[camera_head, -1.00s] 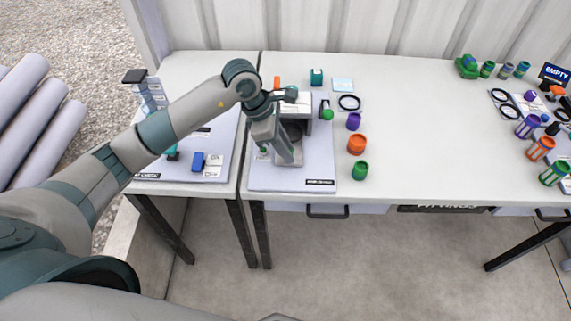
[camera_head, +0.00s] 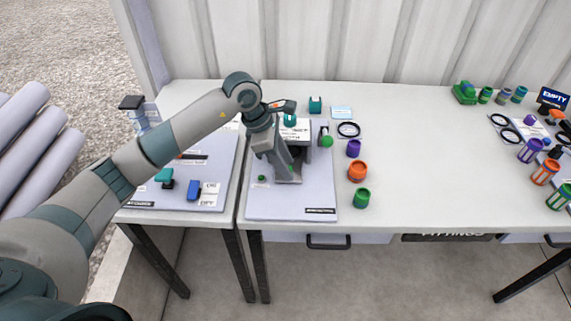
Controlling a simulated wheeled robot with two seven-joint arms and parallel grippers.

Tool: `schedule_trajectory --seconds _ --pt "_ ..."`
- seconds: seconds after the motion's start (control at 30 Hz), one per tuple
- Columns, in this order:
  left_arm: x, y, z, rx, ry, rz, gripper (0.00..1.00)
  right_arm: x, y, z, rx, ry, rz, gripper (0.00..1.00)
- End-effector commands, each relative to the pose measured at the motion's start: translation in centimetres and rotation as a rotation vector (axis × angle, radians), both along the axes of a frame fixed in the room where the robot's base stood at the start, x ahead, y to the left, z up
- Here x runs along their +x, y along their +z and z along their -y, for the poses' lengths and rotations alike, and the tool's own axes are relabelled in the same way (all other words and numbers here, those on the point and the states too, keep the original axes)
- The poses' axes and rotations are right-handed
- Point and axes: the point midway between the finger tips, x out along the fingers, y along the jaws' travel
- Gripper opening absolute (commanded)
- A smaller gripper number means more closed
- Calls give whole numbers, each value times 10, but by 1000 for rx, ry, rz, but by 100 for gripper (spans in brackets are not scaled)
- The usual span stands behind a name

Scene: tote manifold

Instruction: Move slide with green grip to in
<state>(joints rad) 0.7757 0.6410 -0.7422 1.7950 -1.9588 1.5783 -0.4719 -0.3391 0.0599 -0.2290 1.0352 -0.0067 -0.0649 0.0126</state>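My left gripper (camera_head: 286,170) points down over the open front of a grey fixture on the pale work board (camera_head: 283,208). Its body hides much of the fixture. A small green knob (camera_head: 262,178) shows on the board just left of the gripper, apart from it. A larger green ball (camera_head: 327,141) sits on a dark lever at the fixture's right side. I cannot tell for sure which green part is the slide's grip, or whether the fingers touch anything. The finger gap is too small to read. My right gripper is out of view.
Purple (camera_head: 353,148), orange (camera_head: 357,172) and green (camera_head: 361,198) cups stand right of the board. A second board with a blue block (camera_head: 194,189) is on the left table. The middle of the right table is clear.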

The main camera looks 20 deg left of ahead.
Motion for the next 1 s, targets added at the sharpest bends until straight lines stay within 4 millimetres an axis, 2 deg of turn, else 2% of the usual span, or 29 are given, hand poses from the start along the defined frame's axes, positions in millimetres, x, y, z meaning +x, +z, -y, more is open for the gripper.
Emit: schedule_trajectory --seconds 0.27,0.47,0.7,0.83,1.0 --pt "-1 2 0 0 -2 -1 36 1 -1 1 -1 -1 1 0" --pt "-2 16 -6 -1 -1 2 36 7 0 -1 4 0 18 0" --pt "-5 51 -22 1 -1 3 36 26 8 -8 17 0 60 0" --pt "-8 75 -31 1 0 2 36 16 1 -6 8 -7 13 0" --pt "-11 108 -44 0 0 3 36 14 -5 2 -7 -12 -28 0"
